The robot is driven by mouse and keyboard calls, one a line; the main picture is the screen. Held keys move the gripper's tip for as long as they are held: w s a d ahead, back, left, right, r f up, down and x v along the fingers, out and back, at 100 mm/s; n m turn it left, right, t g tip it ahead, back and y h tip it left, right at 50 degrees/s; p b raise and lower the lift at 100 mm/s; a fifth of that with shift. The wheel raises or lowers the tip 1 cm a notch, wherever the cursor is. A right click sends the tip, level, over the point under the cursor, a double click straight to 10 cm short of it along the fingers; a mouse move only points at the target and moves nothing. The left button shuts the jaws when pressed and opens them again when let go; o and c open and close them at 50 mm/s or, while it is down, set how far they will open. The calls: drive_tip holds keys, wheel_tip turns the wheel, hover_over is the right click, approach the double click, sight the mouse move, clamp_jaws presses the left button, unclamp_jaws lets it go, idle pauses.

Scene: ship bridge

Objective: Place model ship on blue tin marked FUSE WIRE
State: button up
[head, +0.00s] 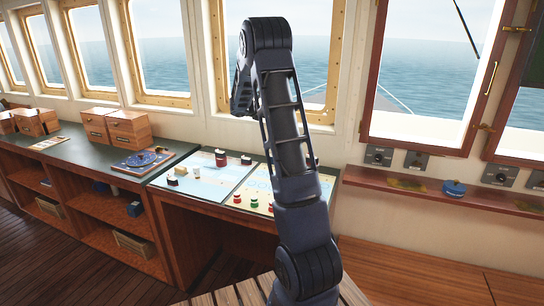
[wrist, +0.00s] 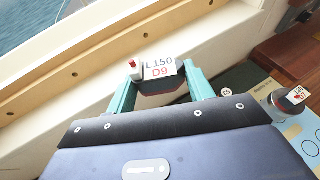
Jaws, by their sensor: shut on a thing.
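My gripper (wrist: 160,82) is shut on a model ship (wrist: 160,70) with a dark hull, a white top lettered "L150 D9" and a small white and red piece at one end. The teal fingers hold it from both sides, in front of the window sill. In the head view, my arm's far end (head: 241,92) is up before the window; the held ship is not clear there. A round blue tin (head: 454,188) sits on the wooden shelf at the right, away from my gripper. Its marking is too small to read.
Several other small model ships (head: 221,158) stand on the chart table (head: 205,185); one labelled ship (wrist: 290,98) shows in the wrist view. Wooden boxes (head: 128,128) stand on the left counter. Another blue item (head: 135,209) sits in a lower cubby. Window frames rise behind.

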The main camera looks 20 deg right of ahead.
drive_tip(key=shift+d+f, duration=0.2)
drive_tip(key=shift+f, duration=0.25)
wheel_tip(320, 180, down, 19)
drive_tip(key=shift+f, duration=0.45)
drive_tip(key=o, duration=1)
drive_tip(key=shift+c, duration=0.2)
